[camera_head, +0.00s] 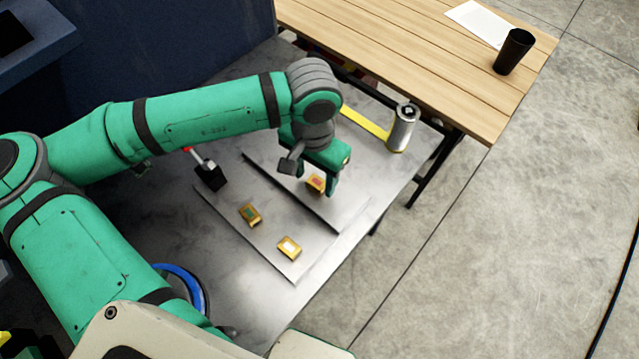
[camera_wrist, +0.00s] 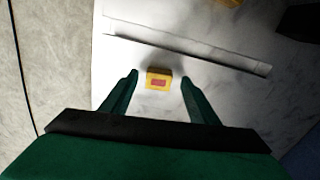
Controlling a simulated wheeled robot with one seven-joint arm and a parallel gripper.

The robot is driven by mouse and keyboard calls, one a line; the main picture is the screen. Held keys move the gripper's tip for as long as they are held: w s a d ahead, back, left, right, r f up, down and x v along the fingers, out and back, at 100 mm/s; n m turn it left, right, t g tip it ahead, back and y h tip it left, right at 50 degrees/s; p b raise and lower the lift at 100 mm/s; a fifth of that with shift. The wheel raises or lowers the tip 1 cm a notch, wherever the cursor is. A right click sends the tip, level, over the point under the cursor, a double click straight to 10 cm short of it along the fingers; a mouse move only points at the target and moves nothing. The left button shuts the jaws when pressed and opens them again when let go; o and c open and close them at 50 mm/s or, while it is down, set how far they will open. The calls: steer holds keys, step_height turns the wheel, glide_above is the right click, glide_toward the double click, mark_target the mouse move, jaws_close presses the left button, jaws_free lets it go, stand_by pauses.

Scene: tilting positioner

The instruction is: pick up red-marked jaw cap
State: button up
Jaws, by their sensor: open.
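The red-marked jaw cap (camera_head: 316,183) is a small yellow block with a red patch. It sits on the grey metal plate, and in the wrist view the cap (camera_wrist: 158,80) lies between the two fingertips, with a gap on either side. My gripper (camera_head: 314,186) is open and points down over it; in the wrist view my gripper (camera_wrist: 159,82) has its green fingers spread and nothing held. In the head view my gripper partly covers the cap. A green-marked yellow cap (camera_head: 250,214) and a white-marked yellow cap (camera_head: 289,247) sit on the plate in front.
A raised plate edge (camera_wrist: 190,47) runs beyond the cap. A metal cylinder (camera_head: 402,128) with a yellow strip (camera_head: 365,124) stands at the back right. A black block with a red-tipped lever (camera_head: 209,176) is left. A wooden table (camera_head: 420,50) bearing a black cup (camera_head: 513,51) is behind.

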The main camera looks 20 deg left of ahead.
steer(key=shift+d+f, duration=0.15)
steer(key=shift+f, duration=0.3)
steer(key=c, duration=1.2)
steer(key=shift+r, duration=0.15)
